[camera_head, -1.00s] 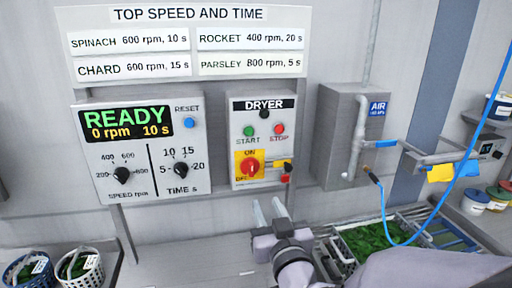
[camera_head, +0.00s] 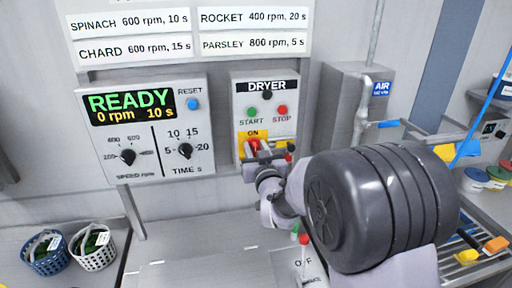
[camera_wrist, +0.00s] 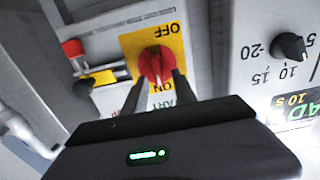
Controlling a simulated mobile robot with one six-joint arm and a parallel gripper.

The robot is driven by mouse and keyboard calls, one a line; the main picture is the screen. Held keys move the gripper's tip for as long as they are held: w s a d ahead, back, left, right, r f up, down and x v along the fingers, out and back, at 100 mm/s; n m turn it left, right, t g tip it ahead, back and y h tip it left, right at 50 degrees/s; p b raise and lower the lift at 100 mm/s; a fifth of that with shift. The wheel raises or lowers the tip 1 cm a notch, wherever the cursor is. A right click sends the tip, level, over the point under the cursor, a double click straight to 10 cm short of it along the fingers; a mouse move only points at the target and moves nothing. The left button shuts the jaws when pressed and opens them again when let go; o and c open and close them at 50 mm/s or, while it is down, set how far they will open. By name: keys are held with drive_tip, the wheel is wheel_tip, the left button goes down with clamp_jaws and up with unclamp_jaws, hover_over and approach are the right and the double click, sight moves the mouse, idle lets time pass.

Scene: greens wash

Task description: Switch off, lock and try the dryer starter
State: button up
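The dryer starter (camera_head: 240,98) is a grey box on the wall with a green START button (camera_head: 252,112) and a red STOP button (camera_head: 282,110). Its red rotary switch (camera_wrist: 155,64) sits on a yellow ON/OFF plate (camera_wrist: 170,42); its white mark points toward ON. My gripper (camera_wrist: 158,88) is open, with one finger on each side of the switch; whether they touch it I cannot tell. Beside the plate are a black-and-yellow part (camera_wrist: 104,77) and a small red piece (camera_wrist: 72,48), possibly a padlock. My gripper (camera_head: 263,150) partly hides the switch in the head view.
The control panel (camera_head: 150,100) on the left reads READY, 0 rpm, 10 s. The AIR box (camera_head: 345,95) and its pipe stand close on the right. Two baskets (camera_head: 93,246) stand at lower left. A red-topped control (camera_head: 304,240) is below my arm.

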clamp_jaws()
drive_tip(key=shift+f+n+b, duration=0.15)
drive_tip(key=shift+n+b, duration=0.15)
drive_tip(key=shift+b, duration=0.25)
drive_tip(key=n+b, duration=0.1)
drive_tip(key=b, duration=0.1)
drive_tip(key=n+b, duration=0.1)
drive_tip(key=b, duration=0.1)
drive_tip(key=shift+a+f+n, duration=0.2)
drive_tip(key=shift+a+n, duration=0.1)
drive_tip(key=n+b, duration=0.3)
drive_tip(key=n, duration=0.2)
drive_tip(key=n+b, duration=0.3)
drive_tip(key=n, duration=0.1)
drive_tip(key=a+f+n+b, duration=0.1)
drive_tip(key=n+b, duration=0.2)
drive_tip(key=n, duration=0.2)
drive_tip(key=shift+s+a+f+n, duration=0.1)
drive_tip(key=shift+s+n, duration=0.15)
drive_tip(key=shift+n, duration=0.05)
